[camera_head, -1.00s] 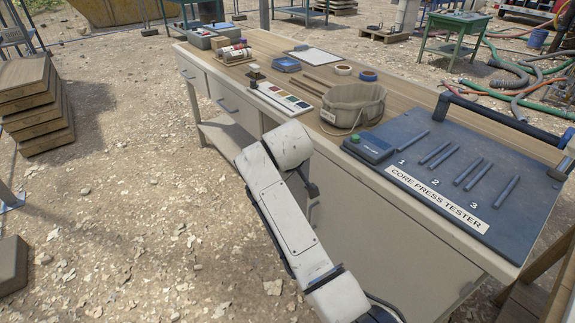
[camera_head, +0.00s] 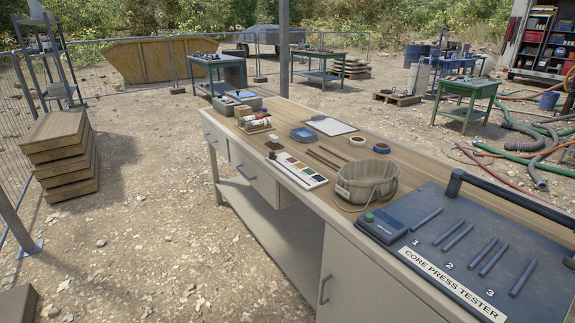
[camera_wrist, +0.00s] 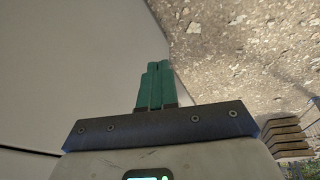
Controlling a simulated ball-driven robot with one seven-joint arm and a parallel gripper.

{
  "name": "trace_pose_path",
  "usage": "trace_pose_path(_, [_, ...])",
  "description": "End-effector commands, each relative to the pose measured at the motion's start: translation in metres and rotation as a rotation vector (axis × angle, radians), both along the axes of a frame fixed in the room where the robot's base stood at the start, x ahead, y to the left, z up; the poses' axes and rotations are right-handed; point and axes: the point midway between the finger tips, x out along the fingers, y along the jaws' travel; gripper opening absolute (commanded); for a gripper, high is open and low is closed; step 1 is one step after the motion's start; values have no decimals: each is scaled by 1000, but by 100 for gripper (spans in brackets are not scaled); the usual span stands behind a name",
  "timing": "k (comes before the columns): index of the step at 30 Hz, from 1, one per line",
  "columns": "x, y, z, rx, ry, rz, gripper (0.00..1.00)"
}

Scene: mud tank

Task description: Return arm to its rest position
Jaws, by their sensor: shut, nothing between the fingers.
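My gripper (camera_wrist: 155,72) shows in the wrist view with its two green fingers together and nothing between them. A pale, smooth surface fills the left of that view beside the fingers, and gravelly ground lies to the right. I cannot tell whether the fingers touch the pale surface. My arm and gripper are out of the head view. The workbench (camera_head: 345,262) stands in the middle and right of the head view, with its front side clear of the arm.
On the bench are a core press tester (camera_head: 470,250), a bucket (camera_head: 366,184), a colour chart (camera_head: 300,171) and a clipboard (camera_head: 331,125). Stacked wooden slabs (camera_head: 62,155) stand at the left and show in the wrist view (camera_wrist: 288,137). Open gravel lies between them and the bench.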

Motion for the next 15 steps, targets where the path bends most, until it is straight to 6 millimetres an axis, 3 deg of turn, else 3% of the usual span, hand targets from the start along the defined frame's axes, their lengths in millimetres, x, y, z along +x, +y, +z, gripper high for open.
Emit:
trace_pose_path(1, [-31,-13,2,11,28,-39,0])
trace_pose_path(9, [-170,-60,17,53,148,-221,0])
trace_pose_path(12, [-207,-70,26,61,180,-270,0])
trace_pose_path(15, [-230,-75,34,64,199,-300,0])
